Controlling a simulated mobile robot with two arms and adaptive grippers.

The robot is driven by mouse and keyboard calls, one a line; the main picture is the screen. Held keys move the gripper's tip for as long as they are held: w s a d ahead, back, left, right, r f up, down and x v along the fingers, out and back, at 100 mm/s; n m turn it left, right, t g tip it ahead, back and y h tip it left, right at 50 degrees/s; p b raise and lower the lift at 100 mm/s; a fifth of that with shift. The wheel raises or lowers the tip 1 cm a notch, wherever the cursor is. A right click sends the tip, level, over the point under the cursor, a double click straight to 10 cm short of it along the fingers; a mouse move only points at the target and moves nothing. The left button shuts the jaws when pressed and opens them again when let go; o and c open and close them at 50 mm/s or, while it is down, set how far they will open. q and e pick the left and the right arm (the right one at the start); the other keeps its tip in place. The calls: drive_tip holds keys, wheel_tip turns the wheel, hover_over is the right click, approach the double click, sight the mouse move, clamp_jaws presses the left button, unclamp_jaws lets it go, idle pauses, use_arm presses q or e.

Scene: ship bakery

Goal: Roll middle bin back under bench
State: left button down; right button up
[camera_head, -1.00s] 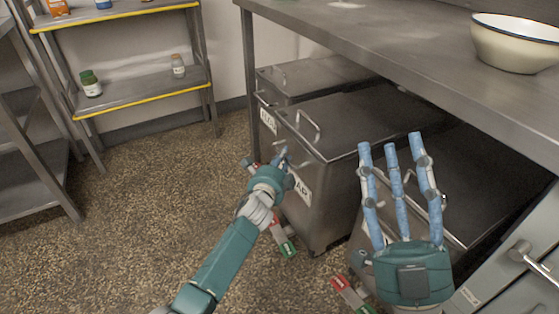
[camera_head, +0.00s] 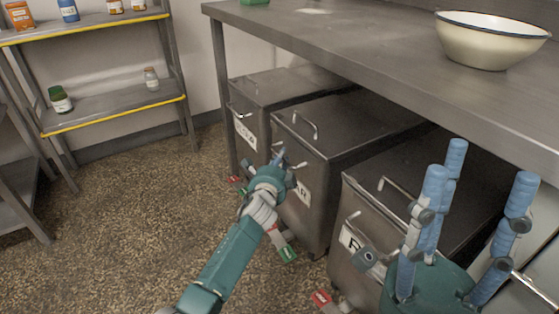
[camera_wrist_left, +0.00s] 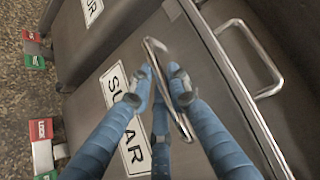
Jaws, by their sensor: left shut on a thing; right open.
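The middle bin (camera_head: 340,130) is a steel box with a dark lid and a label that reads SUGAR in the left wrist view (camera_wrist_left: 135,150). Its front part stands out from under the bench; its rear is beneath the benchtop. My left gripper (camera_head: 279,164) is at its front face. In the left wrist view its blue fingers (camera_wrist_left: 160,85) close around the bar of the front handle (camera_wrist_left: 152,52). A second handle (camera_head: 297,124) is on the lid. My right gripper (camera_head: 475,190) is open and empty, fingers upward, in front of the right bin.
The steel bench (camera_head: 350,45) carries a cream bowl (camera_head: 490,42). A left bin (camera_head: 262,92) and a right bin (camera_head: 385,190) flank the middle one. Red and green caster pedals (camera_head: 287,254) show near the floor. Shelves (camera_head: 115,105) stand at left; the floor between is clear.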

use_arm(q)
drive_tip(key=shift+d+r, duration=0.2)
drive_tip(key=c, duration=2.1)
unclamp_jaws()
drive_tip(key=o, duration=0.5)
drive_tip(key=shift+w+d+f, duration=0.1)
drive_tip(key=shift+d, duration=0.05)
drive_tip(key=shift+v, duration=6)
